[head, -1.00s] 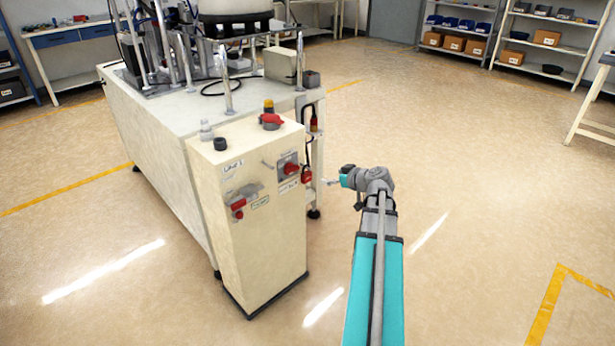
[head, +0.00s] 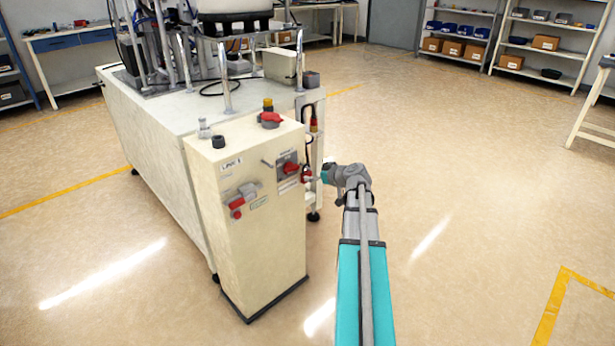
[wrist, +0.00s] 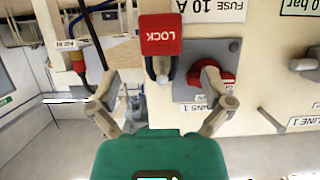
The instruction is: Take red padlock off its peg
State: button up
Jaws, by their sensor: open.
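The red padlock (wrist: 161,36), marked LOCK, shows upside down in the wrist view, at the top centre. Its dark shackle points towards my gripper and loops around a small pale peg (wrist: 163,79). My gripper (wrist: 158,84) is open, with one finger to each side of the shackle and apart from it. In the head view the padlock (head: 305,177) is a small red patch at the right edge of the cream cabinet, and my gripper (head: 316,179) is close beside it. Finger contact is too small to tell there.
A red rotary switch (wrist: 222,79) on a grey plate sits close beside one finger. The cream cabinet (head: 250,240) carries another red handle (head: 237,205). A cable (wrist: 92,35) hangs near the other finger. The floor to the right is clear.

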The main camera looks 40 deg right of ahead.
aim_at(308, 173)
jog(key=shift+b+x, duration=1.05)
jog(key=shift+x, duration=1.55)
jog(key=shift+c, duration=0.3)
jog(key=c, duration=1.2)
jog(key=shift+r, duration=0.1)
jog(key=shift+r+p, duration=0.3)
jog(key=shift+p, duration=0.15)
jog(key=s, duration=1.2)
jog(key=s+d, duration=0.1)
jog(key=s, duration=0.5)
jog(key=shift+d+f, duration=0.1)
jog(key=shift+d, duration=0.05)
jog(key=shift+r, duration=0.2)
